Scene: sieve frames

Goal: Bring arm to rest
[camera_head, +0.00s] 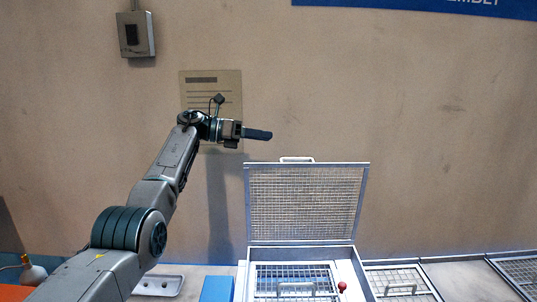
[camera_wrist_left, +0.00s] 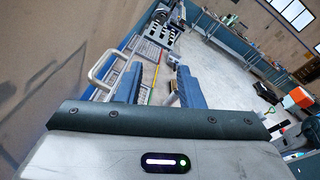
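My left arm reaches in from the left in the head view, and its gripper (camera_head: 258,134) is in the air before the wall, left of and above a raised mesh lid (camera_head: 305,203). In the left wrist view the two blue fingers of this gripper (camera_wrist_left: 158,78) stand apart with nothing between them. The mesh lid stands upright at the back of a metal box (camera_head: 241,281), with a handle (camera_head: 297,159) on its top edge. A pale handle also shows in the left wrist view (camera_wrist_left: 97,68), close to the left finger. My right gripper is in neither view.
In the box lies a mesh frame with a handle (camera_head: 297,286); a red knob (camera_head: 342,287) is at its right. More mesh frames (camera_head: 400,281) lie to the right. A metal tray (camera_head: 160,284) and a blue block (camera_head: 217,288) are left of the box. A wall stands behind.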

